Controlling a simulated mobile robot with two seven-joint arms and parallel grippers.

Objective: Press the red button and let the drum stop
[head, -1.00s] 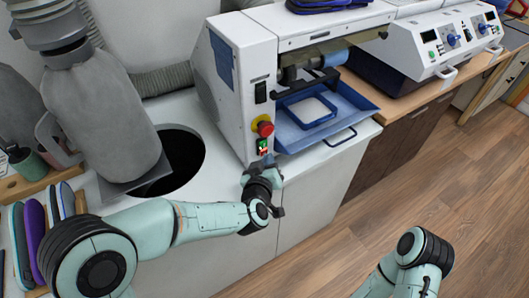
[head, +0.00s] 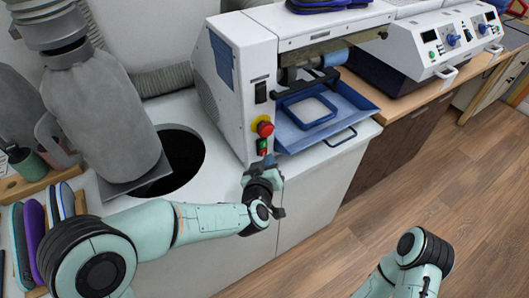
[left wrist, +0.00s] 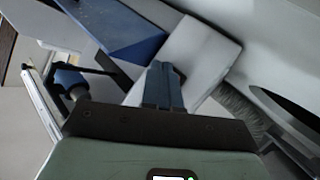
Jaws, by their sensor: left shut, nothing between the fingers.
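A red mushroom button (head: 265,129) on a yellow collar sits on the front of the white machine (head: 248,95). Below it is a small switch (head: 262,145) with a green part and a red part. My left gripper (head: 268,160) is shut and empty, its fingertips right by the lower edge of this switch; I cannot tell whether they touch it. The shut fingers also show in the left wrist view (left wrist: 163,86). A blue drum (head: 335,57) shows at the machine's upper opening; whether it turns is not clear. My right gripper is out of view.
A blue tray (head: 352,108) juts from the machine above the white cabinet (head: 320,160). A round dark hole (head: 187,150) opens in the worktop beside a grey dust bag (head: 105,125). Coloured insoles (head: 35,235) stand at left. The wooden floor at right is clear.

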